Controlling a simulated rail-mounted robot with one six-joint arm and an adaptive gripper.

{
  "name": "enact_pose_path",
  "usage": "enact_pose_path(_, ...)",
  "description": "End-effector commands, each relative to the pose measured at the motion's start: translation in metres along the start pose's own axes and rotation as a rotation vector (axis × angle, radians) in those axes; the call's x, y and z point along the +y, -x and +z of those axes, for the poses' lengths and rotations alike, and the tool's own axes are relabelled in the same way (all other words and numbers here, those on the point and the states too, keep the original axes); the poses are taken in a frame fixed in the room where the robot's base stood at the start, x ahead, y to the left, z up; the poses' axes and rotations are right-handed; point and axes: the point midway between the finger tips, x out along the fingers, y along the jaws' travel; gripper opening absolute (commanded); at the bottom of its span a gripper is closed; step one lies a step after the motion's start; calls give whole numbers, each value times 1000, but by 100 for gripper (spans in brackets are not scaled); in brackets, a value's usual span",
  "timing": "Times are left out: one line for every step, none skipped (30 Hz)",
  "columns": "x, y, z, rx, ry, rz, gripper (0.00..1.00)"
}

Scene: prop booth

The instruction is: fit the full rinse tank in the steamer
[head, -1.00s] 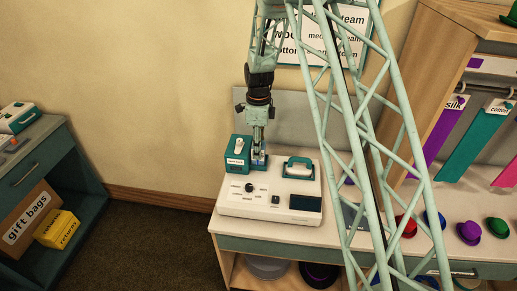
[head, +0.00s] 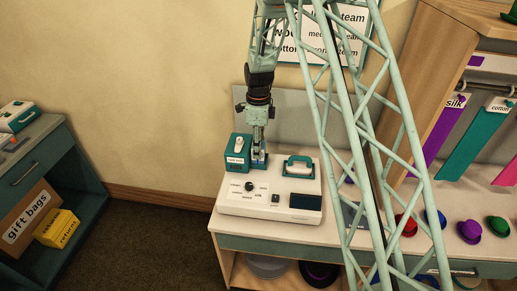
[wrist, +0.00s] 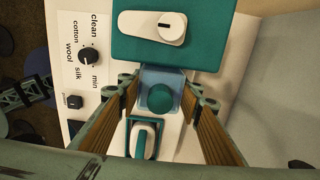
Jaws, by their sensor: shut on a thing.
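The steamer (head: 230,208) is a white machine with a knob and a dark display, standing on the counter. A teal box (head: 238,148) with a white latch and a small label is at its back left; it also shows at the top of the wrist view (wrist: 128,50). My gripper (wrist: 160,98) is shut on the rinse tank (wrist: 160,78), a translucent blue tank with a round teal cap. The tank is upright, right beside the teal box, between it and the teal handle (wrist: 143,141). The tank's lower part is hidden, so I cannot tell whether it is seated.
The teal handle also shows on the steamer's right in the head view (head: 299,161). Several small coloured hats, including a purple one (head: 470,231), are on the counter to the right. A grey panel and a sign stand behind. My lattice arm covers part of the counter.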

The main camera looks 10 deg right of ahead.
Motion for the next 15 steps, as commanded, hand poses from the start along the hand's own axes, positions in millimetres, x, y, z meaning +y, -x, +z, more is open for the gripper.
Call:
enact_pose_path(0,-1,0,0,0,0,19)
enact_pose_path(0,-2,0,0,0,0,19)
enact_pose_path(0,-3,0,0,0,0,19)
enact_pose_path(0,-3,0,0,0,0,19)
enact_pose_path(0,-4,0,0,0,0,19)
enact_pose_path(0,-4,0,0,0,0,19)
enact_pose_path(0,-5,0,0,0,0,19)
enact_pose_path(0,-6,0,0,0,0,19)
enact_pose_path(0,-6,0,0,0,0,19)
enact_pose_path(0,-7,0,0,0,0,19)
enact_pose_path(0,-7,0,0,0,0,19)
enact_pose_path(0,-8,0,0,0,0,19)
enact_pose_path(0,-8,0,0,0,0,19)
enact_pose_path(0,-9,0,0,0,0,19)
enact_pose_path(0,-10,0,0,0,0,19)
